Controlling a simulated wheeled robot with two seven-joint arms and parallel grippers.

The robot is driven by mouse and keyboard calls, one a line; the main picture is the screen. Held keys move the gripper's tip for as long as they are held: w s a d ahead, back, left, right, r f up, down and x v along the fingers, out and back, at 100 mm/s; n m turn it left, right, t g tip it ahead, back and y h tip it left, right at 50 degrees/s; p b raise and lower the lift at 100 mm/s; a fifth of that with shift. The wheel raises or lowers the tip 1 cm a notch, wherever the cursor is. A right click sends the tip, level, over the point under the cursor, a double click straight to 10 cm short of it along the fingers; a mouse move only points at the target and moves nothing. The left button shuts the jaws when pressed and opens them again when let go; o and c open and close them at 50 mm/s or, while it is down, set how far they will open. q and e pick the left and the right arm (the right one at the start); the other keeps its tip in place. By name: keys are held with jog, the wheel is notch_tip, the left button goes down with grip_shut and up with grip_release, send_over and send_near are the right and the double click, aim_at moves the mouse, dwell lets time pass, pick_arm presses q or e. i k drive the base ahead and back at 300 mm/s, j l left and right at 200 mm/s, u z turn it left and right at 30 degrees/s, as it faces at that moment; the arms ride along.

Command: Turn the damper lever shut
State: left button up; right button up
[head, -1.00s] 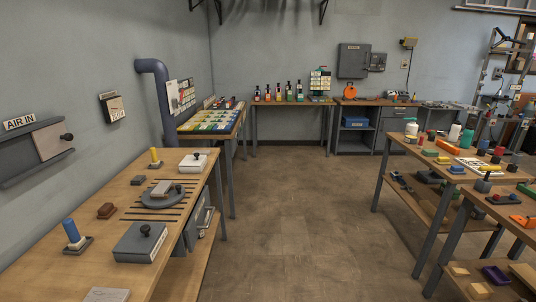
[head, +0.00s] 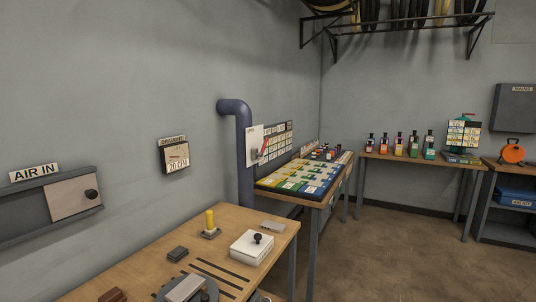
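A white plate (head: 255,148) is fixed beside the blue-grey flue pipe (head: 244,150) on the left wall. A small red lever (head: 264,146) shows on this plate, slanting up to the right; it is probably the damper lever. Any marks on the plate are too small to read, so I cannot tell whether it stands open or shut. Neither of my grippers is in view.
The AIR IN slide panel (head: 75,197) with a black knob and the DRAUGHT gauge (head: 175,155) are on the left wall. The wooden bench (head: 140,272) holds a white box (head: 252,248) and a yellow-topped post (head: 210,222). The floor (head: 390,262) to the right is clear.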

aim_at(260, 154)
jog(key=i+l+u, duration=0.25)
jog(key=i+l, duration=0.15)
jog(key=i+l+u, duration=0.25)
jog(key=i+l, duration=0.15)
jog(key=i+l+u, duration=0.25)
jog(key=l, duration=0.4)
jog(key=i+l+u, duration=0.25)
jog(key=l, duration=0.35)
jog(key=i+l+u, duration=0.3)
jog(key=l, duration=0.35)
jog(key=i+l+u, duration=0.25)
jog(key=l, duration=0.45)
jog(key=l+u, duration=0.25)
jog(key=l, duration=0.45)
jog(key=l+u, duration=0.25)
jog(key=l, duration=0.5)
